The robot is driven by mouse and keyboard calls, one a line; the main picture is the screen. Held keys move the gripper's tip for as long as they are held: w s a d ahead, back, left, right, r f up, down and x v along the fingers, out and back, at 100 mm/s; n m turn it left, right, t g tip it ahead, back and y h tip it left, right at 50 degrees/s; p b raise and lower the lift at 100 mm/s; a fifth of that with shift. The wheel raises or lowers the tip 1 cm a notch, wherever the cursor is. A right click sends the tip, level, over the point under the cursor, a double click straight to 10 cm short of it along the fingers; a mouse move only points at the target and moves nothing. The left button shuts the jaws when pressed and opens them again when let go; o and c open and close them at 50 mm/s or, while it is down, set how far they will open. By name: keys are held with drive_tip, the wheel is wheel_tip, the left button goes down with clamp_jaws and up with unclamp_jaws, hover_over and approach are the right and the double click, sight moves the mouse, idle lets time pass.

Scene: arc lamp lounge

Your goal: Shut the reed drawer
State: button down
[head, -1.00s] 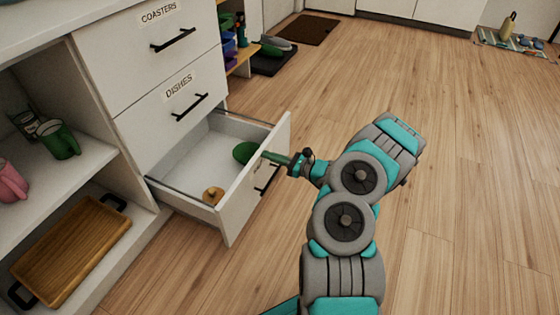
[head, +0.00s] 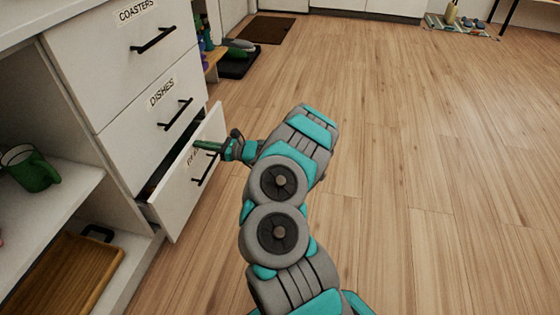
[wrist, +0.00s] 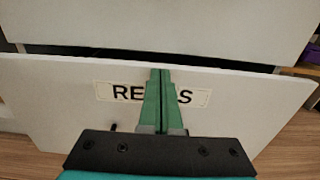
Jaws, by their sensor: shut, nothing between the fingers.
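The reed drawer (head: 182,196) is the lowest of three white drawers in the head view. The dark handle (head: 207,168) is just below my gripper.
The dishes drawer (head: 150,110) and the coasters drawer (head: 110,55) above are shut. An open shelf at left holds a green mug (head: 30,168) and a wooden tray (head: 65,280). Shoes on a dark mat (head: 238,65) lie beyond the cabinet.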

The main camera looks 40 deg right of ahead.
drive_tip(key=shift+x, duration=0.8)
drive_tip(key=shift+s+d+r, duration=0.1)
